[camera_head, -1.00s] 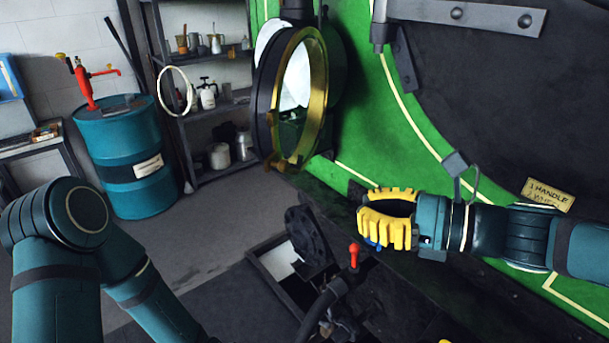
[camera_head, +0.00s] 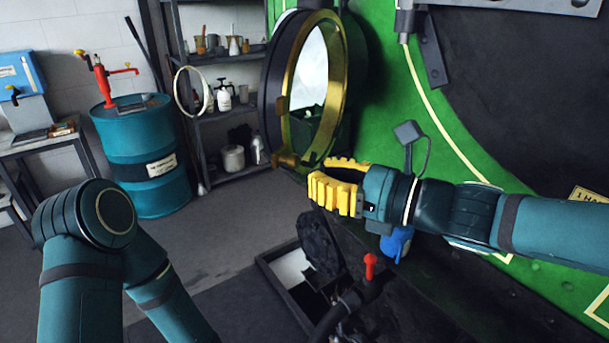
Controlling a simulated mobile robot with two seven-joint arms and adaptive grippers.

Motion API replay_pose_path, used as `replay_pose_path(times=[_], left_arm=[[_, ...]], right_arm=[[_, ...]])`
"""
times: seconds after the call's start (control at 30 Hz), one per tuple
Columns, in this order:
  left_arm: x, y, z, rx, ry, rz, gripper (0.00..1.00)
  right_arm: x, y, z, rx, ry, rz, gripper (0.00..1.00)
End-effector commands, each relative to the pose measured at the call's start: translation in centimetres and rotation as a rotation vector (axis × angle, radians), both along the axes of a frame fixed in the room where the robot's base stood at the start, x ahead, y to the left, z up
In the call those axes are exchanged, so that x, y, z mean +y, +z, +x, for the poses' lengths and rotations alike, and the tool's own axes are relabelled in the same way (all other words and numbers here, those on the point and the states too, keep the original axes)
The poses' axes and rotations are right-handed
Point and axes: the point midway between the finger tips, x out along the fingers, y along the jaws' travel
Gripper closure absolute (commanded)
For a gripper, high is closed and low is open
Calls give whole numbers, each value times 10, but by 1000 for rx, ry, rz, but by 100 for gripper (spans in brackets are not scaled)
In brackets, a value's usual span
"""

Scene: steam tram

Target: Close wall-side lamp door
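The lamp on the green wall has a round door (camera_head: 274,85) with a dark outer rim, a brass ring and glass. The door stands swung out to the left, at an angle to the dark lamp housing (camera_head: 352,60). A small brass lug (camera_head: 285,160) sits at its lower edge. My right gripper (camera_head: 322,172) has yellow ribbed fingers. It is open and looks empty, just below and right of the door's lower edge. I cannot tell whether it touches the door. My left arm shows at lower left, but its gripper is out of view.
A blue drum (camera_head: 145,180) with a red pump (camera_head: 103,80) and a dark shelf (camera_head: 228,115) stand at the left. Below my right gripper are a red-tipped lever (camera_head: 370,265), a blue item (camera_head: 397,243) and a floor opening (camera_head: 290,285). The floor between is clear.

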Motion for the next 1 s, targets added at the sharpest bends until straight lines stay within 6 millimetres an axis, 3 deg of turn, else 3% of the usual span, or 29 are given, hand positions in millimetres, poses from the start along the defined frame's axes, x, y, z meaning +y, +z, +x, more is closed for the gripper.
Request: replay_pose_path(times=[0.1, 0.3, 1.0], left_arm=[[0, -3, -1, 2, -2, 0, 100], [0, -4, -1, 3, -2, 0, 100], [0, -5, -2, 3, -2, 0, 100]], right_arm=[[16, -1, 8, 1, 3, -1, 100], [28, -1, 15, 1, 1, 0, 100], [31, -1, 16, 0, 0, 0, 100]])
